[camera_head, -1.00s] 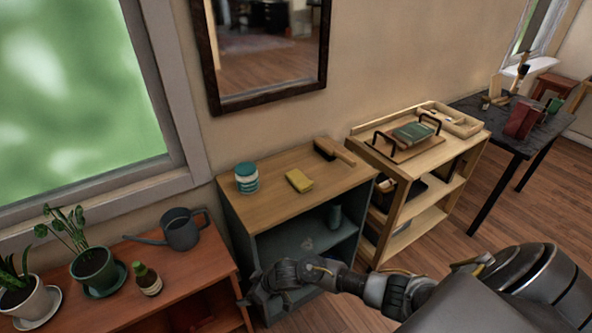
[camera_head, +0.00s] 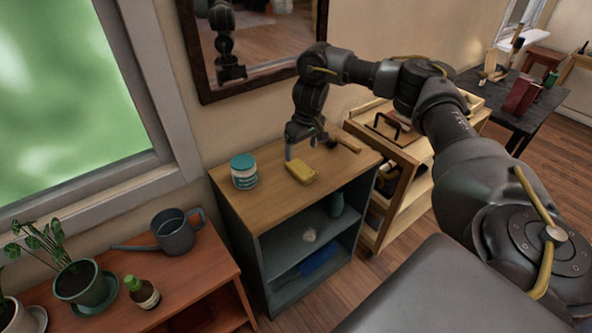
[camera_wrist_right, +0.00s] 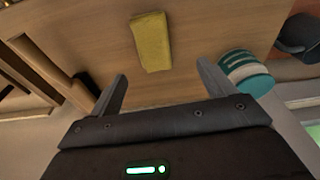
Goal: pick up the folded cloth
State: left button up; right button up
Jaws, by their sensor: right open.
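The folded cloth (camera_head: 301,172) is a small yellow pad lying flat on the wooden top of the grey shelf unit. It also shows in the right wrist view (camera_wrist_right: 152,41), top centre, beyond the fingertips. My right gripper (camera_head: 302,150) hangs above the shelf top, just behind the cloth in the head view. In the wrist view its two fingers (camera_wrist_right: 161,82) are spread wide with nothing between them, and the cloth lies ahead of the gap, apart from both. My left gripper is not in view.
The shelf unit's top (camera_head: 262,205) is bare in front. A mirror (camera_head: 262,45) hangs on the wall behind. A watering can (camera_head: 174,232) stands lower left.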

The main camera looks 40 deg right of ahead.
jog(key=d+r, duration=0.1)
send_over(302, 166)
jog(key=s, duration=0.1)
jog(key=shift+m, duration=0.3)
notch_tip(302, 166, down, 5)
jog(key=shift+f, duration=0.2)
jog(key=shift+w+f+p, duration=0.25)
jog(key=shift+f, duration=1.1)
jog(key=shift+w+f+p, duration=0.2)
jog(key=shift+f+p, duration=0.05)
jog(key=shift+f, duration=1.05)
jog(key=shift+a, duration=0.1)
jog(key=c, duration=1.1)
